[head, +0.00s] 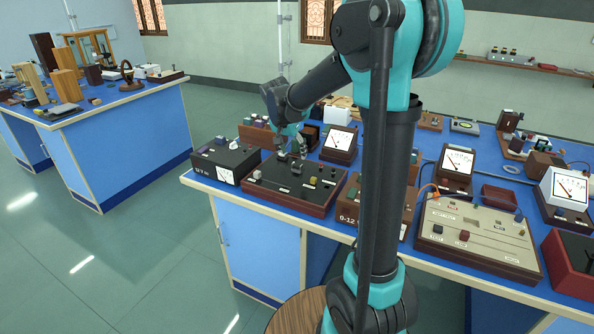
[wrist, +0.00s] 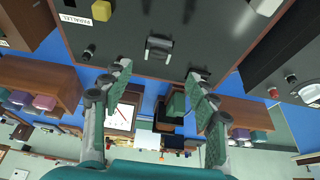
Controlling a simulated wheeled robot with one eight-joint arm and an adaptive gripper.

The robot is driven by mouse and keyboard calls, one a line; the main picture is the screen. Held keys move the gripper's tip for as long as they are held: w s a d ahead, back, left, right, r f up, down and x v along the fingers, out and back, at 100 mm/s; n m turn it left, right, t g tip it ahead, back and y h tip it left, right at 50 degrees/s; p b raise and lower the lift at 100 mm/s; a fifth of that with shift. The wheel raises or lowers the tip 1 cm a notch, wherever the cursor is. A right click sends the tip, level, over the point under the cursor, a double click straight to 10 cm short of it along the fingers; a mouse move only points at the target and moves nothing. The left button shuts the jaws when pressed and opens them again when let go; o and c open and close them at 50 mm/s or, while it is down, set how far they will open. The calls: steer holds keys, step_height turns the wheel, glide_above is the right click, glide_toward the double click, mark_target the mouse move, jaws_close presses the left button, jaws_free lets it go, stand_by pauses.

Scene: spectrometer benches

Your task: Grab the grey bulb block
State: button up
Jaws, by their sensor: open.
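A dark panel (head: 260,183) with a brown wooden edge stands on the blue bench, and it fills the top of the wrist view (wrist: 220,22). A small grey block (head: 297,167), which looks like the bulb block, sits on this panel. In the wrist view a small grey-and-black fitting (wrist: 158,48) lies between and just beyond the fingertips; I cannot tell for sure that it is the same block. My gripper (head: 291,150) is over the back part of the panel, fingers pointing down. The wrist view shows its green-padded fingers (wrist: 160,74) spread apart with nothing between them.
A black box (head: 226,160) stands left of the panel and a white-faced meter (head: 340,142) behind it. Knobs and terminals rise from the panel. A 0-12 V box (head: 372,208) stands close on the right. Open floor (head: 130,245) lies left of the bench.

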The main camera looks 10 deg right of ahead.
mark_target(297, 164)
steer(key=shift+s+x, duration=0.15)
steer(key=shift+x, duration=1.55)
steer(key=shift+s+x, duration=0.2)
steer(key=shift+x, duration=1.45)
steer(key=shift+f, duration=0.1)
steer(key=shift+c, duration=0.2)
steer(key=c, duration=1.2)
steer(key=shift+o, duration=0.2)
